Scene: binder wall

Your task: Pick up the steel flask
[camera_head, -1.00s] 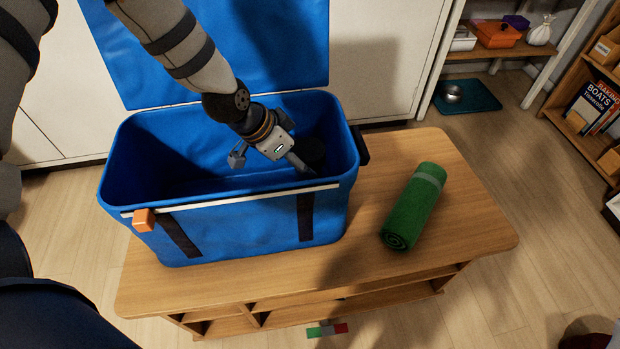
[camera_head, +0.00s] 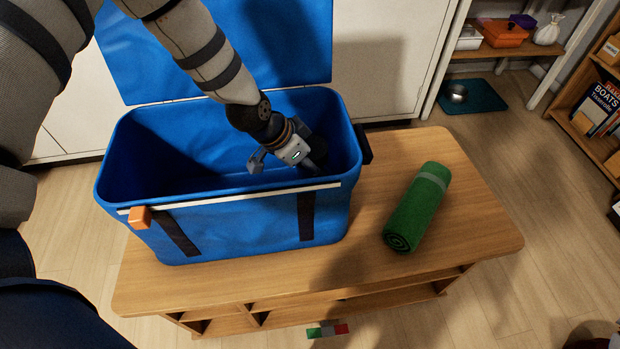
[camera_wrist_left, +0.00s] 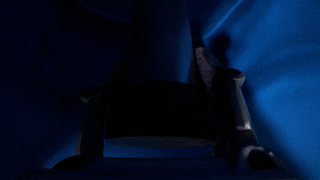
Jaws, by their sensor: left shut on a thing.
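The blue cooler box (camera_head: 235,215) stands open on the wooden bench. My left gripper (camera_head: 290,164) reaches down inside its right end. In the left wrist view my left gripper (camera_wrist_left: 162,95) is shut on a dark, rounded thing (camera_wrist_left: 155,120), which I take to be the steel flask. A dark round top (camera_head: 319,148) shows beside the gripper in the head view. The flask's lower part is hidden by the gripper and the box's front wall, and the wrist view is too dark to show its steel surface. My right gripper is in neither view.
The box's raised blue lid (camera_head: 225,50) stands behind it. A rolled green towel (camera_head: 418,207) lies on the bench (camera_head: 470,220) to the right, with bare wood around it. An orange latch (camera_head: 140,217) sits on the box's front rim.

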